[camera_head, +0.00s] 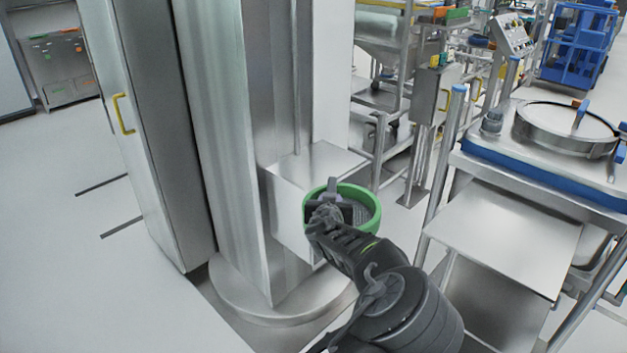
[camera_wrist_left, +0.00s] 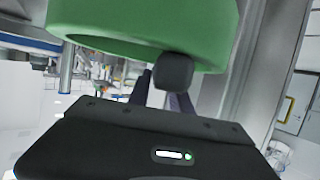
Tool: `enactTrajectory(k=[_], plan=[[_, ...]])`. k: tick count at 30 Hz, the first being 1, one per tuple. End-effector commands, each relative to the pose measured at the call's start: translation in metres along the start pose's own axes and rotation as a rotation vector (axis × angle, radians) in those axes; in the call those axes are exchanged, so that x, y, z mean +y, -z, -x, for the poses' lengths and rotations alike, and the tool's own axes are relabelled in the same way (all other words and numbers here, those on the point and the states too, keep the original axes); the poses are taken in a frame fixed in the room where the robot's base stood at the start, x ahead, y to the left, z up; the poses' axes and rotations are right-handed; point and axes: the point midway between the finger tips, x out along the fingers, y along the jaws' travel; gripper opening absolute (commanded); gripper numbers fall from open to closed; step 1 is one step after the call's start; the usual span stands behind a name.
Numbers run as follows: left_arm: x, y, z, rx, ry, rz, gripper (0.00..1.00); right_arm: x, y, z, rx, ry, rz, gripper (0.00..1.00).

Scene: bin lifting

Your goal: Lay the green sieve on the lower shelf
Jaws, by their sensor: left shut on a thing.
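The green sieve (camera_head: 373,205) is a round ring with a grey mesh inside. My left gripper (camera_head: 332,200) is shut on its rim and holds it in the air in front of the steel column. In the left wrist view the sieve's green wall (camera_wrist_left: 150,22) fills the top, with the dark gripper finger (camera_wrist_left: 172,72) against its lower edge. A flat steel shelf (camera_head: 508,238) sits to the right, below the blue-edged table top. A second steel surface shows lower down (camera_head: 492,305); I cannot tell which one is the lower shelf. My right gripper is not in view.
The steel column (camera_head: 225,130) with its box (camera_head: 312,170) and round base (camera_head: 285,305) stands close behind the sieve. A round-lidded steel vessel (camera_head: 565,125) sits on the table at right. Metal posts (camera_head: 440,165) edge the shelf. Floor at left is open.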

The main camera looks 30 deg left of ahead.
Motion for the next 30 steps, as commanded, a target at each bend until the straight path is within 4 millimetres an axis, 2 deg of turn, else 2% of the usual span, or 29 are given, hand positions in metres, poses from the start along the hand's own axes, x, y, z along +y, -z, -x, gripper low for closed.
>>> enactTrajectory(k=[5,9,12,15,19,30], plan=[[0.034,-0.055,0.017,-0.001,-0.173,-0.042,0.0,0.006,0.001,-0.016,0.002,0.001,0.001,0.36],[0.064,-0.114,0.053,-0.003,-0.298,-0.091,0.0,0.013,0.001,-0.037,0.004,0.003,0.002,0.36],[0.078,-0.149,0.079,-0.001,-0.343,-0.116,0.0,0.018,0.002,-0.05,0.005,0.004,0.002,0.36],[0.082,-0.172,0.096,0.0,-0.359,-0.128,0.0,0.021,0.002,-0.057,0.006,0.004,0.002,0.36],[0.084,-0.183,0.105,0.002,-0.365,-0.131,0.0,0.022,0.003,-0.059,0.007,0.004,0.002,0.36],[0.083,-0.182,0.106,0.002,-0.364,-0.132,0.0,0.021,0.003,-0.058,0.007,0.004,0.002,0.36]])
